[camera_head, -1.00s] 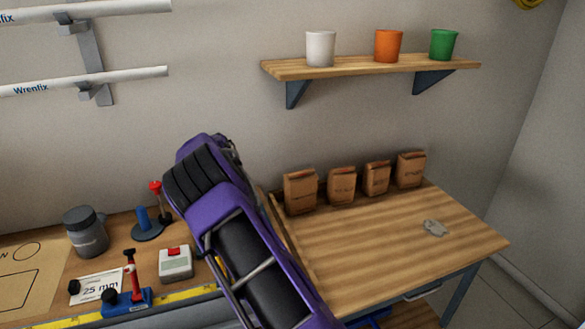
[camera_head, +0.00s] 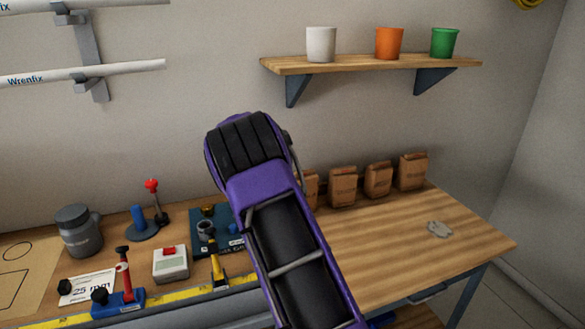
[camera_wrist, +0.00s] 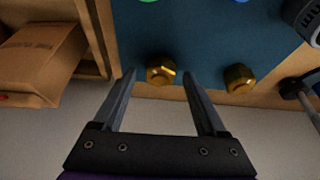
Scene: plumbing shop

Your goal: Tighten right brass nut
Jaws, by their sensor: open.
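Two brass hex nuts show on a dark teal board (camera_wrist: 205,45) in the wrist view. One nut (camera_wrist: 160,71) lies between the fingertips of my open gripper (camera_wrist: 160,73), with a gap on each side. Its depth relative to the fingertips is hard to tell. The other nut (camera_wrist: 238,78) sits outside the fingers, to the picture's right. The nut between the fingers is on the side of the paper bags, which stand right of the board in the head view, so it appears to be the right one.
Paper bags (camera_head: 378,180) stand along the wall on the right worktop (camera_head: 385,255); one bag (camera_wrist: 42,55) shows close to the left finger. A red-topped tool (camera_head: 154,200), a grey jar (camera_head: 78,230) and a small box (camera_head: 171,264) stand left of the board.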

